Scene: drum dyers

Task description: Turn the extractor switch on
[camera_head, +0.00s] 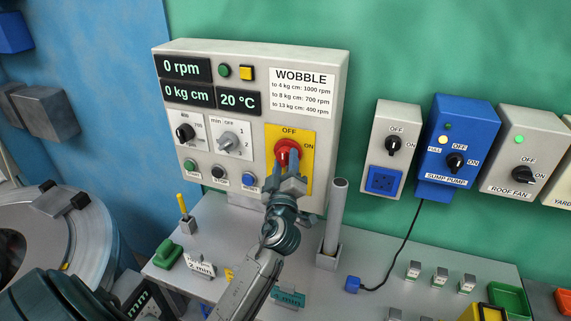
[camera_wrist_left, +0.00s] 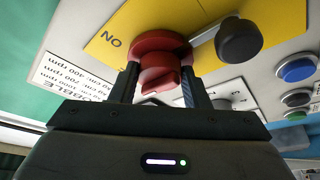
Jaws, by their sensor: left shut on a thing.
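The red switch knob (camera_head: 286,150) sits on a yellow plate (camera_head: 306,171) marked OFF at the top and ON at the right, on the grey WOBBLE control panel (camera_head: 230,61). My left gripper (camera_head: 287,172) reaches up to it from below and is shut on the knob. In the left wrist view the red knob (camera_wrist_left: 160,72) lies between the two dark fingers (camera_wrist_left: 160,88). The gripper hides the lower part of the plate in the head view, and I cannot tell the knob's exact setting. My right gripper is not in view.
A grey upright tube (camera_head: 335,215) stands close to the right of my left gripper. Switch boxes, including the blue SUMP PUMP box (camera_head: 460,140) and the ROOF FAN box (camera_head: 524,150), hang on the green wall. A round drum (camera_head: 85,235) is at the left.

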